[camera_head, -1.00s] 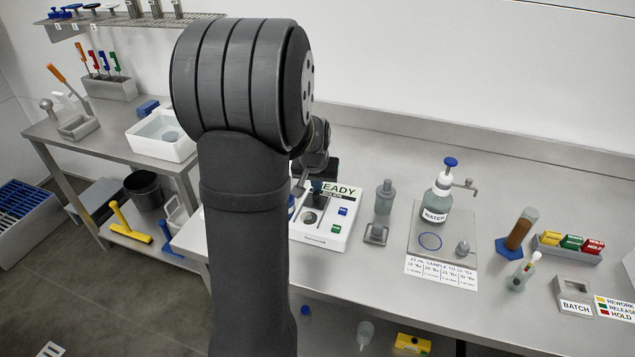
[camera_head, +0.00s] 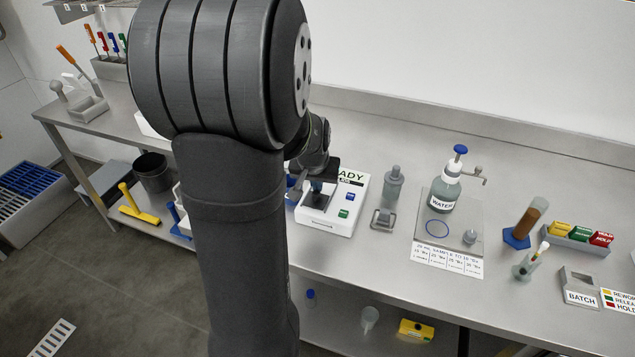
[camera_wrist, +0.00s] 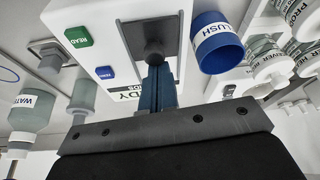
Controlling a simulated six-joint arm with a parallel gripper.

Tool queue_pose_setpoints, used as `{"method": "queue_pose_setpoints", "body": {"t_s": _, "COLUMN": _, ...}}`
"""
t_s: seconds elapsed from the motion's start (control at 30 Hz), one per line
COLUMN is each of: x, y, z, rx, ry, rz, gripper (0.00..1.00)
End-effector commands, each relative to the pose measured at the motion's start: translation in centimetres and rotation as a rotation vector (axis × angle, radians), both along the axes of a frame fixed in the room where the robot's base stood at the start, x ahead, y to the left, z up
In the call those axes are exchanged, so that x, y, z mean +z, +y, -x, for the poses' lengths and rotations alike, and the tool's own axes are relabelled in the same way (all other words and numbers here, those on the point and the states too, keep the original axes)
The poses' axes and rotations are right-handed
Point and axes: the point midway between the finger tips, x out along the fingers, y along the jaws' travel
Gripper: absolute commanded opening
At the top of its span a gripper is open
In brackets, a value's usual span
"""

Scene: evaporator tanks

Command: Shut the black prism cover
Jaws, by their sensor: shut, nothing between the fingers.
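The white instrument (camera_head: 345,213) on the bench shows in both views, with its green READ button (camera_wrist: 78,37) and blue ZERO button (camera_wrist: 105,73). A dark-edged grey plate on its top, seemingly the black prism cover (camera_wrist: 133,38), looks about flat. A dark round part (camera_wrist: 154,50) sits at its middle. My gripper (camera_wrist: 156,70) is shut and empty, its blue fingers pointing at that round part. I cannot tell whether they touch. In the head view my gripper (camera_head: 317,194) is over the instrument and hides part of the plate.
A blue FLUSH cup (camera_wrist: 218,48) stands close beside the instrument. A grey bottle (camera_head: 393,186) and small metal holder (camera_head: 382,219) stand to its right in the head view. The WATER pump bottle (camera_head: 446,188) is further right. The bench front edge has free room.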

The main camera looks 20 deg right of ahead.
Motion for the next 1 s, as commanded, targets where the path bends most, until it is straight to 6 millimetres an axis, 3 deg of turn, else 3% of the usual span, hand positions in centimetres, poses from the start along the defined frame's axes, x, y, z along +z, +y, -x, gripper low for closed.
{"method": "queue_pose_setpoints", "body": {"t_s": 0.33, "x": 0.5, "y": -2.4, "z": -3.3, "rx": 0.000, "ry": -0.001, "rz": 0.001, "gripper": 0.00}}
{"method": "queue_pose_setpoints", "body": {"t_s": 0.7, "x": 7.0, "y": -1.0, "z": -1.3, "rx": 0.000, "ry": -0.005, "rz": 0.002, "gripper": 0.00}}
{"method": "queue_pose_setpoints", "body": {"t_s": 1.0, "x": 9.5, "y": -0.4, "z": -0.5, "rx": 0.000, "ry": -0.001, "rz": 0.001, "gripper": 0.00}}
